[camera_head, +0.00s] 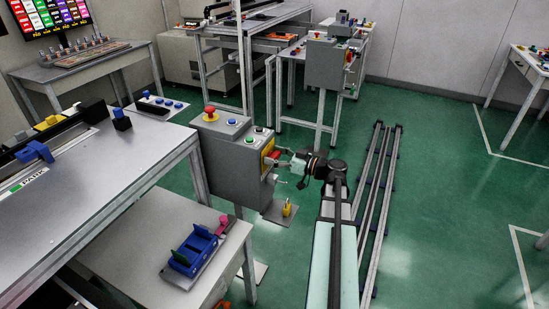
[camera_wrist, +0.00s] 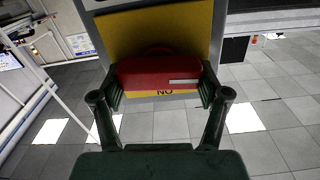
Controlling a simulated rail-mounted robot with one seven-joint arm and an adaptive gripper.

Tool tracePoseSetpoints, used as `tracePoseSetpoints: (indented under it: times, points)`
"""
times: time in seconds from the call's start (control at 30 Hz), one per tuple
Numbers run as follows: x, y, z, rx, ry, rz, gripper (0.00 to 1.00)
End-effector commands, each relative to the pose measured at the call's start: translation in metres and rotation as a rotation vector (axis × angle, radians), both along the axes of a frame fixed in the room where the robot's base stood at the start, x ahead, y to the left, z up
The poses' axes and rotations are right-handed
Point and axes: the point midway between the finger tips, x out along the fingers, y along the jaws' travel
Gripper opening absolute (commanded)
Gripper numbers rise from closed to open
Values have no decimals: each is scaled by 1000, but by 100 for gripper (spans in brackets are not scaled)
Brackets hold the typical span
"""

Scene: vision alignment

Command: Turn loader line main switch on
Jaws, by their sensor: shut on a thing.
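The main switch is a red handle (camera_wrist: 160,70) on a yellow plate (camera_wrist: 160,28), on the side of a grey control box (camera_head: 225,165). The handle lies across the wrist view, with a white mark near its right end. Letters reading "NO" show on the yellow just below it. My gripper (camera_wrist: 161,92) has one finger at each end of the handle and is shut on it. In the head view my gripper (camera_head: 277,160) reaches the box's right face from the right, and the yellow plate (camera_head: 267,148) is partly hidden.
The box top carries a red emergency button (camera_head: 210,111) and smaller buttons. A grey worktable (camera_head: 95,190) stands left, and another grey box (camera_head: 327,62) stands behind.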

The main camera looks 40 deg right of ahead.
Motion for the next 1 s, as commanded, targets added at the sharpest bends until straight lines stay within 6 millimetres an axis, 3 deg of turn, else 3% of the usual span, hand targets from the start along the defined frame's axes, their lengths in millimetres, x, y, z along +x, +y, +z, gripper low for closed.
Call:
tracePoseSetpoints:
  times: [1.0]
  points:
    - [4, -6, -4, 805, 438, 1, 40]
